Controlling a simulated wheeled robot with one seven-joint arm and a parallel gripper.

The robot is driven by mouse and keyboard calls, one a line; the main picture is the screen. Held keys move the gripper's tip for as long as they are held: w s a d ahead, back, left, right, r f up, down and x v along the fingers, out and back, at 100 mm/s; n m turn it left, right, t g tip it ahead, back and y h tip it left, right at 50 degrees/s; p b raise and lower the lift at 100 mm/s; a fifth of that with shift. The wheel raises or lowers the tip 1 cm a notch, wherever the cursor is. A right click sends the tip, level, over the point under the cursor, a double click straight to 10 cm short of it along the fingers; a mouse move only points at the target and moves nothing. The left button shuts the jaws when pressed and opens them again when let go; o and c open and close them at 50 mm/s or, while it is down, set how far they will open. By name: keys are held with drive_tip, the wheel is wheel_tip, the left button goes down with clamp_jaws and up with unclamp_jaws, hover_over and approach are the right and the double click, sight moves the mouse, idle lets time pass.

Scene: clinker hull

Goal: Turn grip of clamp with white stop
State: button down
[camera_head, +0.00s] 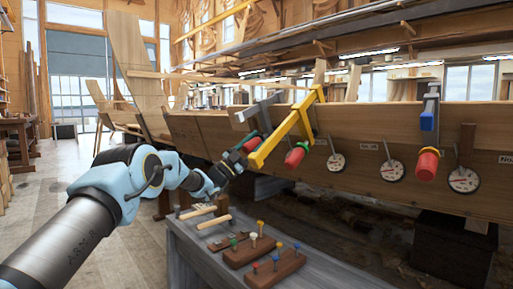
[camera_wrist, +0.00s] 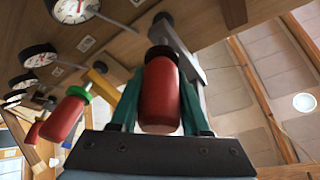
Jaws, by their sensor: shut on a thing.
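A grey clamp (camera_head: 257,112) hangs on the plank's edge; its bar also shows in the wrist view (camera_wrist: 184,62). My gripper (camera_head: 249,145) has its green fingers on either side of this clamp's red grip (camera_wrist: 160,98) and is shut on it. The collar above that grip looks dark in the wrist view. Beside it is a yellow clamp (camera_head: 283,132) with a red grip (camera_head: 295,157) and a green stop (camera_wrist: 78,93). I cannot make out a white stop on any clamp.
The wooden hull plank (camera_head: 360,122) carries several round dials, one right of the yellow clamp (camera_head: 336,163).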

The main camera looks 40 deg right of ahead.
drive_tip(key=n+t, duration=0.1)
drive_tip(key=n, duration=0.1)
drive_tip(key=n+t+h+b, duration=0.1)
drive_tip(key=n+t, duration=0.1)
drive_tip(key=n, duration=0.1)
drive_tip(key=n+t+h, duration=0.1)
drive_tip(key=n, duration=0.1)
drive_tip(key=shift+w+f+n+t, duration=0.1)
drive_tip(key=shift+w+n+t, duration=0.1)
drive_tip(key=shift+n+t, duration=0.15)
drive_tip(key=n+t, duration=0.2)
drive_tip(key=n, duration=0.1)
drive_tip(key=n+t+b, duration=0.1)
drive_tip(key=n+t, duration=0.2)
drive_tip(key=n, duration=0.1)
drive_tip(key=shift+w+n, duration=0.15)
drive_tip(key=shift+n, duration=0.1)
drive_tip(key=shift+n+t, duration=0.35)
drive_tip(key=shift+n, duration=0.05)
drive_tip(key=shift+c, duration=1.8)
unclamp_jaws()
drive_tip(key=shift+a, duration=0.1)
drive_tip(key=v, duration=1)
drive_tip(key=shift+f, duration=0.25)
drive_tip(key=shift+a, duration=0.15)
